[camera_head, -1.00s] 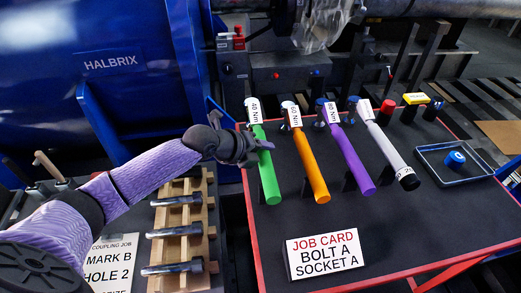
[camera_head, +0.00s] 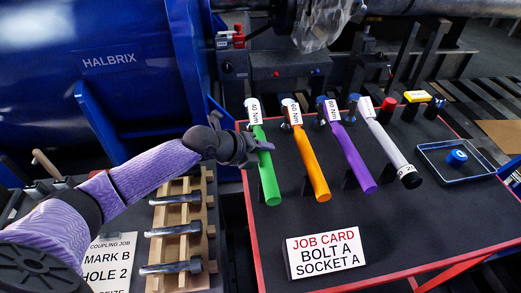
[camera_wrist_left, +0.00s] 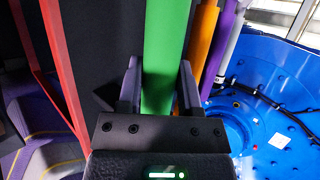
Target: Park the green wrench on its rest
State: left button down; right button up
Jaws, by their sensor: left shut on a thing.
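The green wrench (camera_head: 268,175) lies at the left end of the row of wrenches on the dark table, its handle toward me and its head with a "40 Nm" label (camera_head: 254,111) at the far end. My left gripper (camera_head: 256,147) is shut on its handle, reaching in from the left. In the left wrist view the green handle (camera_wrist_left: 165,60) runs between the two fingers of my left gripper (camera_wrist_left: 160,88). The rest under the wrench is mostly hidden, so I cannot tell whether the wrench sits in it. My right gripper is not in view.
Orange (camera_head: 313,165), purple (camera_head: 350,160) and white (camera_head: 393,150) wrenches lie close to the right. A job card (camera_head: 325,253) stands at the front. A tray (camera_head: 428,150) holds a blue socket (camera_head: 456,158). A wooden bolt rack (camera_head: 208,220) stands left of the red-edged table.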

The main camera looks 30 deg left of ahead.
pick_arm(q)
jog(key=shift+f+b, duration=0.45)
jog(key=shift+f, duration=0.1)
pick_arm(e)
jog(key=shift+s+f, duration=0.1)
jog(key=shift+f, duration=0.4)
pick_arm(q)
jog(key=shift+c, duration=1)
grip_release()
jog(key=shift+f, duration=0.1)
jog(key=p+v, duration=0.4)
jog(key=v, duration=0.6)
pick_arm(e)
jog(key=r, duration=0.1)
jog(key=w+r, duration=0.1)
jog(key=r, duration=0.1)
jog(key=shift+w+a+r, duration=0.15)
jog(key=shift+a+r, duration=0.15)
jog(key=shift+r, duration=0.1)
